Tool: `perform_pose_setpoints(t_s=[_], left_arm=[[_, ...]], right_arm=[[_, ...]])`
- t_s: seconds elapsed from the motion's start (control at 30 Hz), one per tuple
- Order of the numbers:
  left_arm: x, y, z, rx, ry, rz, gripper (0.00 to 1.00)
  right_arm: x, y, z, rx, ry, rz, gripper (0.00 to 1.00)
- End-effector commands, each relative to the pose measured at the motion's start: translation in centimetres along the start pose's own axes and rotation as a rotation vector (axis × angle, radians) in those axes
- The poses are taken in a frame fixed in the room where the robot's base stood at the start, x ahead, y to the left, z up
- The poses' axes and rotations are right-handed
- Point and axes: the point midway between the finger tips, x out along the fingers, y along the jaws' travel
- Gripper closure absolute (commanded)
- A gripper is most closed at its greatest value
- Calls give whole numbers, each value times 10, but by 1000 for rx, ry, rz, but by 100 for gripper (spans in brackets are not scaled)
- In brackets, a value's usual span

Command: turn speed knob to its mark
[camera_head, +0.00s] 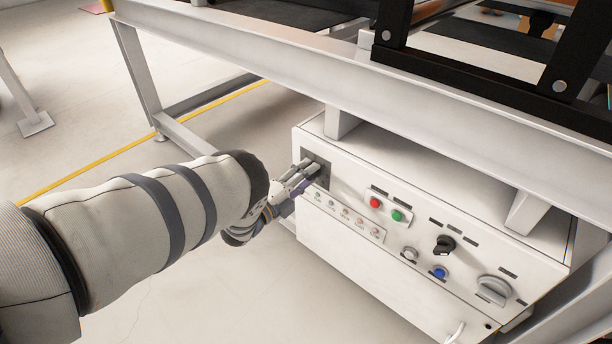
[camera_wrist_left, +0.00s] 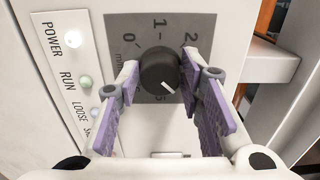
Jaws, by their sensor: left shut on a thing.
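The speed knob (camera_wrist_left: 158,70) is round and black, on a grey dial plate (camera_wrist_left: 122,22) in the left wrist view. Its white pointer line points to the lower right. The figures 0, 1 and 2 show around its top and a 5 partly shows below right. No separate target mark can be made out. My left gripper (camera_wrist_left: 162,78) has its purple-padded fingers on either side of the knob, shut on it. In the head view my left gripper (camera_head: 313,168) is at the left end of the white control box (camera_head: 345,255) and hides the knob.
The box front carries a red button (camera_head: 375,203), a green button (camera_head: 397,215), a black selector (camera_head: 444,245), a blue button (camera_head: 439,272) and a grey rotary handle (camera_head: 493,290). A row of indicator lamps (camera_head: 346,211) sits below the dial. A white frame beam (camera_head: 330,78) runs above the box.

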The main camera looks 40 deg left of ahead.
Motion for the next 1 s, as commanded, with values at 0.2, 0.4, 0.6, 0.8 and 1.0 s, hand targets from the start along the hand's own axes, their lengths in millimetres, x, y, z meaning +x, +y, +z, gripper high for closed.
perform_pose_setpoints(t_s=[0.2, 0.4, 0.6, 0.8, 1.0], left_arm=[[1, -1, 1, 3, -2, -3, 94], [1, -2, 1, 3, -2, -3, 55], [0, -1, 0, 2, -1, -2, 45], [-5, 0, 0, 2, -1, 1, 45], [-53, 1, 1, 2, -3, 5, 45]], right_arm=[[0, 0, 0, 0, 0, 0, 60], [0, 0, 0, 0, 0, 0, 60], [0, 0, 0, 0, 0, 0, 60], [0, 0, 0, 0, 0, 0, 60], [0, 0, 0, 0, 0, 0, 60]])
